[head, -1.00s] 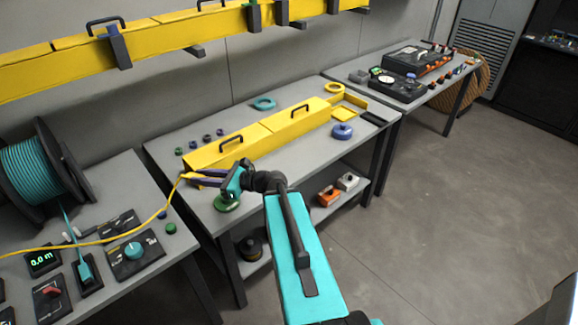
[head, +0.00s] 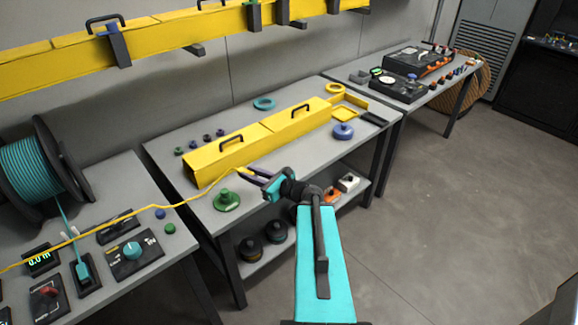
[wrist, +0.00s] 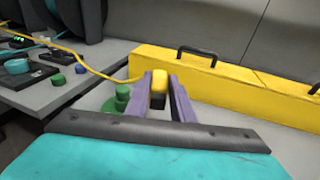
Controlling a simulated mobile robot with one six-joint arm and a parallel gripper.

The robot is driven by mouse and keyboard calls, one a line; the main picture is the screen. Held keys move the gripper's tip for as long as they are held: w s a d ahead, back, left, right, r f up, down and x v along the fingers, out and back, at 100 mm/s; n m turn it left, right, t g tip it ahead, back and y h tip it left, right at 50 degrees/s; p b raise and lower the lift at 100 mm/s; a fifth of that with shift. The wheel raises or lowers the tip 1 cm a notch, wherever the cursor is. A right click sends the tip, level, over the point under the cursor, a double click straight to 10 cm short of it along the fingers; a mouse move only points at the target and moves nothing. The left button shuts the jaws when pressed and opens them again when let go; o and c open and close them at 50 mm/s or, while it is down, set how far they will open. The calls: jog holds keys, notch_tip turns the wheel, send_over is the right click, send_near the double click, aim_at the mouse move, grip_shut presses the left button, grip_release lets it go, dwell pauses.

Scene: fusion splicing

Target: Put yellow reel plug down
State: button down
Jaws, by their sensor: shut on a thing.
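The yellow reel plug (wrist: 159,82) is between the fingers of my gripper (wrist: 160,98) in the wrist view, with a dark lower end showing. A yellow cable (head: 175,205) runs from it to the left, over the left bench. In the head view my gripper (head: 252,176) is shut on the plug above the front part of the middle table (head: 262,205), in front of the yellow box. The plug is mostly hidden there by the fingers.
A long yellow box (head: 225,160) with black handles lies behind my gripper. A teal cable reel (head: 40,172) stands on the left bench.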

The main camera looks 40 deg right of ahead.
jog(key=s+d+f+m+h, duration=0.3)
jog(key=s+d, duration=0.3)
jog(key=d, duration=0.3)
jog(key=shift+d+f+h+b, duration=0.3)
jog(key=shift+f+h+b, duration=0.1)
jog(key=shift+f+h, duration=0.3)
jog(key=shift+w+d+b, duration=0.25)
jog(key=shift+d+b, duration=0.25)
jog(key=shift+b, duration=0.7)
jog(key=shift+w+d+f+b, duration=0.1)
jog(key=shift+w+d+b, duration=0.3)
jog(key=shift+b, duration=0.5)
jog(key=shift+d+b, duration=0.2)
jog(key=shift+b, duration=0.45)
jog(key=shift+w+d+f+b, duration=0.1)
jog(key=shift+w+d+b, duration=0.45)
jog(key=shift+b, duration=2.9)
jog(key=shift+w+d+b, duration=0.1)
jog(key=shift+d+b, duration=0.25)
jog(key=shift+b, duration=3.25)
